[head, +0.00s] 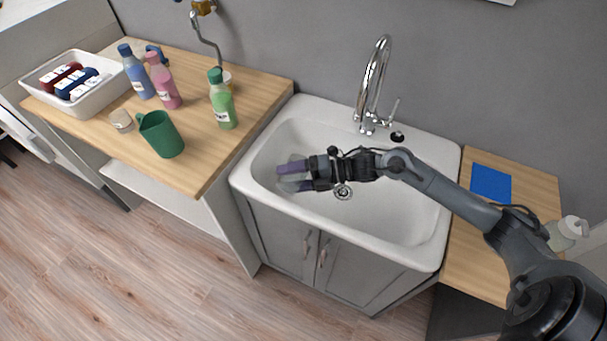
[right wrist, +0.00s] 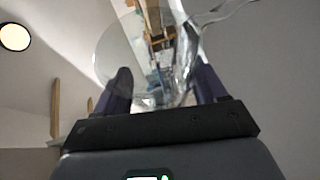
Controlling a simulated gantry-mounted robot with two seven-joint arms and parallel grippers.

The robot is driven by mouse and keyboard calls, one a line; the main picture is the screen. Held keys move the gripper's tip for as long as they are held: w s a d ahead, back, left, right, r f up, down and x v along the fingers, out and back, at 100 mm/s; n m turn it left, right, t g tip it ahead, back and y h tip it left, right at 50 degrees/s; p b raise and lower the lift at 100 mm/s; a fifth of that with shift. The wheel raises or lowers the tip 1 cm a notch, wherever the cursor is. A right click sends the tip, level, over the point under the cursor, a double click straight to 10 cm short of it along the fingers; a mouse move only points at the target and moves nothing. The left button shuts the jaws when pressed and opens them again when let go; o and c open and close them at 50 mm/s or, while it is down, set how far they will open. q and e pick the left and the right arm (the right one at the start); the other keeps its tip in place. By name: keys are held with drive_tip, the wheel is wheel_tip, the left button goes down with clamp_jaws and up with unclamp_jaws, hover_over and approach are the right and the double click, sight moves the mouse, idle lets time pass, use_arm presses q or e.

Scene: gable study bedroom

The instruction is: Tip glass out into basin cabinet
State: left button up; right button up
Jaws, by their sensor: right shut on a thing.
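The basin cabinet has a white sink basin (head: 405,222) over grey doors (head: 350,272). My right gripper (head: 284,178) reaches across the basin from the right. Its purple fingers point left, over the basin's left part. It is shut on a clear glass (head: 293,184), which is hard to make out against the white basin. In the right wrist view the glass (right wrist: 185,62) stands out between the two fingers (right wrist: 163,88). It looks tilted, but its exact angle and any contents cannot be told. My left gripper is not in view.
A chrome tap (head: 372,85) stands behind the basin. The left wooden counter (head: 215,155) holds a green mug (head: 162,135), a green bottle (head: 222,100), a pink bottle (head: 163,82), a blue bottle (head: 137,72) and a white tray (head: 97,94). A blue cloth-like square (head: 491,184) lies on the right counter.

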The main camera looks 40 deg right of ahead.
idle(0.3)
drive_tip(key=shift+w+d+r+m+y, duration=0.15)
drive_tip(key=shift+m+y, duration=0.15)
drive_tip(key=shift+m, duration=0.2)
